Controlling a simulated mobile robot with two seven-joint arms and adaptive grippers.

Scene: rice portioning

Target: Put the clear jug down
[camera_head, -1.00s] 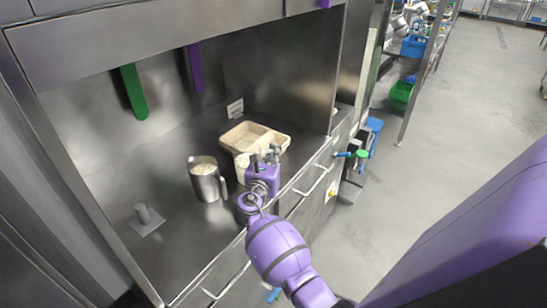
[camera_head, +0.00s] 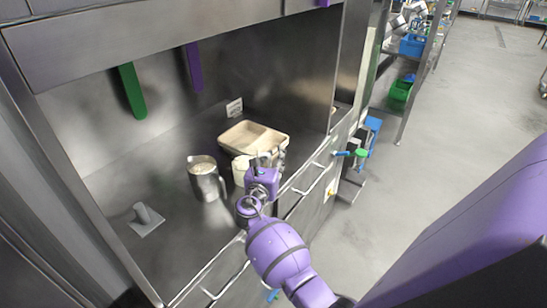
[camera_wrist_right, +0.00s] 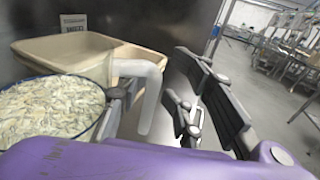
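The clear jug (camera_head: 241,168) stands on the steel counter, left of my right gripper (camera_head: 269,160). In the right wrist view, the clear jug (camera_wrist_right: 103,128) is at the left, with rice (camera_wrist_right: 50,106) inside and its pale handle (camera_wrist_right: 151,98) towards the middle. The fingers of my right gripper (camera_wrist_right: 158,88) are spread apart, with the handle between them and a gap on the right side. Contact with the left finger cannot be told. My left gripper is not in view.
A cream divided container (camera_head: 240,133) stands just behind the jug. A steel pitcher (camera_head: 204,180) with pale contents stands to its left. A small metal handled piece (camera_head: 145,220) lies farther left. The counter's front edge with bar handles (camera_head: 309,181) is close on the right.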

